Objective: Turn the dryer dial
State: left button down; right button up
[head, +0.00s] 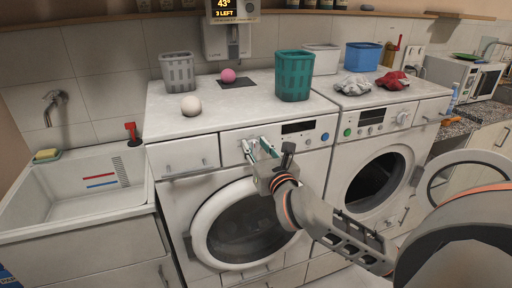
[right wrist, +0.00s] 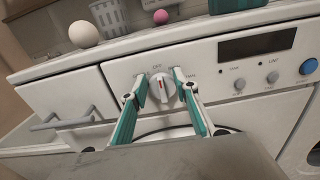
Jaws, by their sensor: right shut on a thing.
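The white dial (right wrist: 162,89) with a red mark is on the front panel of the left machine (head: 180,215), left of its dark display. My right gripper (head: 258,148) reaches the dial from the front. In the right wrist view its green-padded fingertips (right wrist: 161,79) are on either side of the dial, shut on it. In the head view the fingers and arm mostly hide the dial. My left gripper is in neither view.
The left machine's round door is closed; the right machine's door (head: 470,180) stands open. On top are a grey basket (head: 178,72), white ball (head: 191,105), pink ball (head: 228,75) and green basket (head: 294,76). A sink (head: 75,225) is at left.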

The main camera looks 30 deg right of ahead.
jog(key=m, duration=0.1)
jog(key=m+b, duration=0.2)
jog(key=shift+d+f+m, duration=0.2)
jog(key=shift+d+m, duration=0.05)
jog(key=shift+m, duration=0.15)
jog(key=m, duration=0.1)
jog(key=m+b, duration=0.1)
jog(key=shift+s+d+f+m+b, duration=0.1)
jog(key=shift+d+f+m+b, duration=0.1)
jog(key=shift+m+b, duration=0.15)
jog(key=m+b, duration=0.2)
jog(key=m, duration=0.1)
jog(key=m+b, duration=0.1)
jog(key=m, duration=0.1)
jog(key=shift+d+f+m+b, duration=0.25)
jog(key=shift+f+b, duration=0.05)
jog(key=shift+d+f+m+b, duration=0.1)
jog(key=shift+m+b, duration=0.65)
jog(key=shift+m, duration=0.25)
jog(key=shift+s+m+b, duration=0.1)
jog(key=shift+m+b, duration=0.4)
jog(key=shift+m, duration=0.3)
